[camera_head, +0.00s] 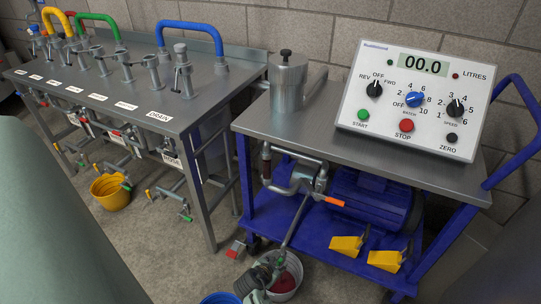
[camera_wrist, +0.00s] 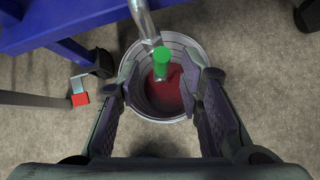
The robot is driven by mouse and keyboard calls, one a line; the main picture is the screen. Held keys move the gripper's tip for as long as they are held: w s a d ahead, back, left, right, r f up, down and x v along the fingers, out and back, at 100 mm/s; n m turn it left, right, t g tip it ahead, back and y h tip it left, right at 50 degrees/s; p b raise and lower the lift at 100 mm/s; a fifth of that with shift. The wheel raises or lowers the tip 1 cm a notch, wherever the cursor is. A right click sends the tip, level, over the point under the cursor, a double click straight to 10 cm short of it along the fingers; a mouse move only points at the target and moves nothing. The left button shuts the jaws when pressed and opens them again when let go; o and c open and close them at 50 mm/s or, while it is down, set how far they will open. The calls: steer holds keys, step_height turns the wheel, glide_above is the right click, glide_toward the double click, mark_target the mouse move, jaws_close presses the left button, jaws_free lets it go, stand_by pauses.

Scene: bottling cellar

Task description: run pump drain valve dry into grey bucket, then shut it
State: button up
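The grey bucket (camera_wrist: 138,101) stands on the floor under the pump cart, with dark red liquid inside. It also shows at the bottom of the head view (camera_head: 287,296). A silver drain pipe (camera_wrist: 144,20) comes down over the bucket, and the green handle (camera_wrist: 161,62) of the drain valve is at its lower end. My gripper (camera_wrist: 165,78) is open, one finger on each side of the green handle, with gaps visible. In the head view my gripper (camera_head: 262,274) partly covers the bucket. I cannot make out a stream of liquid.
The blue pump cart (camera_head: 258,215) carries a control box (camera_head: 415,95) reading 00.0, and yellow wedges (camera_head: 385,260) on its lower shelf. A red-ended foot or pedal (camera_wrist: 80,99) is left of the bucket. A blue bucket (camera_head: 221,298) and a yellow bucket (camera_head: 112,194) stand further left.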

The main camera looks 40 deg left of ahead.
steer(key=v, duration=0.8)
steer(key=shift+r, duration=0.15)
